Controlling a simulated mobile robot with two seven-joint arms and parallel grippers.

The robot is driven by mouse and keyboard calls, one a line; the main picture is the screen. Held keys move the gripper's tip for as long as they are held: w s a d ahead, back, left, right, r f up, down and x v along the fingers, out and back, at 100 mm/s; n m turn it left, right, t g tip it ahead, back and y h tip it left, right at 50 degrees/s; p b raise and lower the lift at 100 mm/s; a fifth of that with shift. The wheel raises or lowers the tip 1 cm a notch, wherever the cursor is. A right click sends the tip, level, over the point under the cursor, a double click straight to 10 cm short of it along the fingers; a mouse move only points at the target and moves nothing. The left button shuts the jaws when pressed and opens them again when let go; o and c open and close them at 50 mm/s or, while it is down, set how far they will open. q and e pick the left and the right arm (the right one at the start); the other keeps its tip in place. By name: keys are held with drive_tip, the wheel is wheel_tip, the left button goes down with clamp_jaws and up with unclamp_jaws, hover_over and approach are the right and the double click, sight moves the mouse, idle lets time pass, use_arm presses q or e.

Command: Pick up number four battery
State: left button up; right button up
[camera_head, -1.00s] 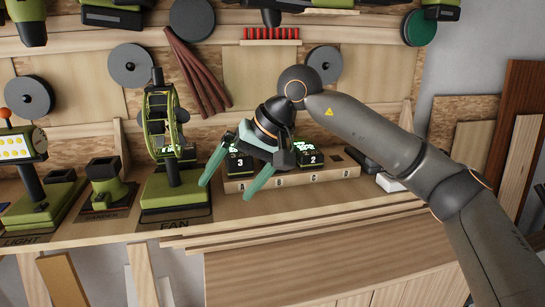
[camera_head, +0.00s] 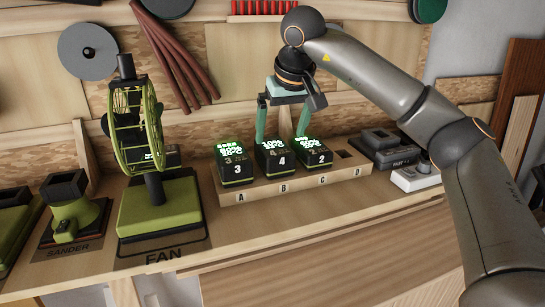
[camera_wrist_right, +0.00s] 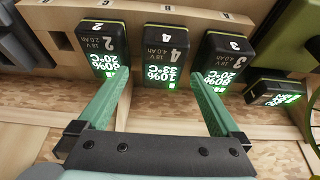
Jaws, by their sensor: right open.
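The number four battery (camera_head: 281,161) is a black and green block with a lit display, upright in slot B of the wooden rack (camera_head: 262,190). It stands between the number three battery (camera_head: 236,167) and the number two battery (camera_head: 315,161). In the right wrist view, the number four battery (camera_wrist_right: 165,57) reads 10%. My right gripper (camera_head: 282,136) is open and empty, pointing down just above and behind the number four battery. Its green fingers are spread to either side of it, with tips near the neighbouring batteries. Contact cannot be told. My left gripper is not in view.
Slot D (camera_head: 345,155) is empty. The green fan (camera_head: 138,128) stands left of the rack, and the sander stand (camera_head: 75,212) is farther left. A dark charger-like block (camera_head: 380,139) and a white device (camera_head: 415,177) are to the right. The bench front is clear.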

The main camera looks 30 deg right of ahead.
sight(275, 147)
drive_tip(key=x, duration=0.7)
drive_tip(key=shift+w+a+r, duration=0.1)
drive_tip(key=shift+w+a, duration=0.05)
drive_tip(key=shift+w, duration=0.25)
drive_tip(key=shift+f+p, duration=0.4)
clamp_jaws()
idle(0.8)
drive_tip(key=shift+r, duration=0.1)
